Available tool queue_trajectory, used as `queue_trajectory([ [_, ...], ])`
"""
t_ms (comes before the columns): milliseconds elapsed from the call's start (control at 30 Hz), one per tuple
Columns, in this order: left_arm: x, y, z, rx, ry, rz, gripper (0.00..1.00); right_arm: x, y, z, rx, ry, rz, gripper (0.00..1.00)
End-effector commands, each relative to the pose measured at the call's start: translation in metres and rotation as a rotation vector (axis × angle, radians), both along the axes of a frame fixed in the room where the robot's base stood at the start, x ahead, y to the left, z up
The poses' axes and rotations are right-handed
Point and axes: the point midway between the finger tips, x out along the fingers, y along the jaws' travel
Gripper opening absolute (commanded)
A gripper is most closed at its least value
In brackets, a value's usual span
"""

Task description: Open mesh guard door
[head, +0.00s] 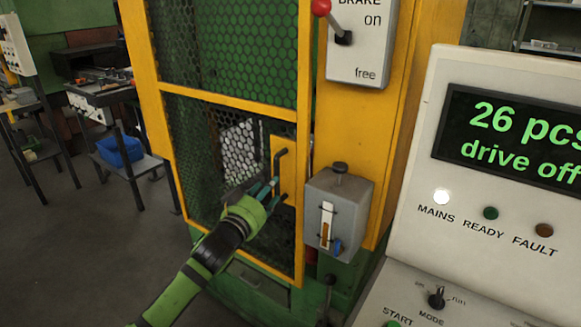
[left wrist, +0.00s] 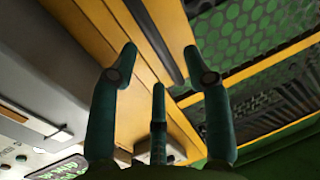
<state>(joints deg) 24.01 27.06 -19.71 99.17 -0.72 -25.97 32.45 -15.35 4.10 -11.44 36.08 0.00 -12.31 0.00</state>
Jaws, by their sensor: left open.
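The mesh guard door (head: 170,92) has a yellow frame with dark mesh and stands closed against the yellow post as far as I can see. Its dark bar handle (head: 281,165) is upright on a yellow plate (head: 289,150) at the door's right edge. My left gripper (head: 272,187) is open, with its fingers close to the handle's lower part. In the left wrist view the open fingers (left wrist: 160,75) point toward the dark handle bar (left wrist: 152,40), which runs between them at a distance. I cannot tell whether any finger touches it. My right gripper is not in view.
A grey box (head: 338,212) with a knob and slot is mounted just right of the handle. A brake panel (head: 362,45) with a red-knobbed lever sits above it. A white control console (head: 440,190) fills the right side. The floor left of the door is clear up to a table with a blue bin (head: 120,150).

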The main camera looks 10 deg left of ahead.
Motion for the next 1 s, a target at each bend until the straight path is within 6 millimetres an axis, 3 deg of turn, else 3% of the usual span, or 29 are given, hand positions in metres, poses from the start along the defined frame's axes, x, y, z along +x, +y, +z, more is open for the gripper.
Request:
queue_trajectory([
  [367, 0.044, -0.007, 0.002, -0.001, 0.000, 0.000, 0.49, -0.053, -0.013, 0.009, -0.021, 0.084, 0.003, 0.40],
  [467, 0.054, -0.009, 0.001, -0.001, 0.000, 0.001, 0.49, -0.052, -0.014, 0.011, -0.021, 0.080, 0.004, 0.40],
  [733, 0.068, -0.011, -0.001, 0.001, 0.001, 0.000, 0.49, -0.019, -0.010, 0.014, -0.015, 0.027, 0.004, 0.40],
  [967, 0.068, -0.011, -0.001, 0.000, 0.000, 0.000, 0.49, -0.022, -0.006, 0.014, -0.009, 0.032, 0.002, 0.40],
  [1000, 0.068, -0.011, -0.001, 0.000, 0.000, 0.000, 0.45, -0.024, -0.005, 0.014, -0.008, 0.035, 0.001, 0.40],
])
